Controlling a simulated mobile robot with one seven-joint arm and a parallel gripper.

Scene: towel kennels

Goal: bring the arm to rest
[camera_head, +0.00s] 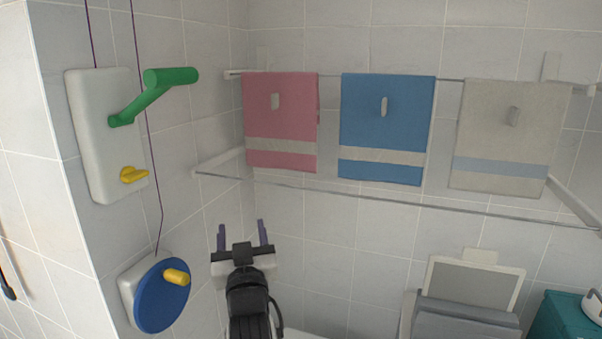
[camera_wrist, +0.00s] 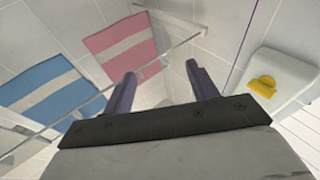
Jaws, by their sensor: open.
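My gripper (camera_head: 242,236) is raised in front of the tiled wall, below the towel rack and left of its middle. Its two purple fingers stand apart with nothing between them. In the wrist view the open fingers (camera_wrist: 160,88) point toward the wall, with the pink towel beyond them to the upper left. My dark arm comes up from the bottom edge of the head view. It appears clear of the rack and the wall fittings, though the exact gap cannot be told.
Pink (camera_head: 281,125), blue (camera_head: 387,125) and beige (camera_head: 508,135) towels hang on the rack's back bar. A lower front bar (camera_head: 400,205) runs across. At left are a white panel with a green lever (camera_head: 150,95) and yellow knob (camera_head: 134,175), and a blue disc (camera_head: 160,297). A teal cabinet (camera_head: 565,318) stands lower right.

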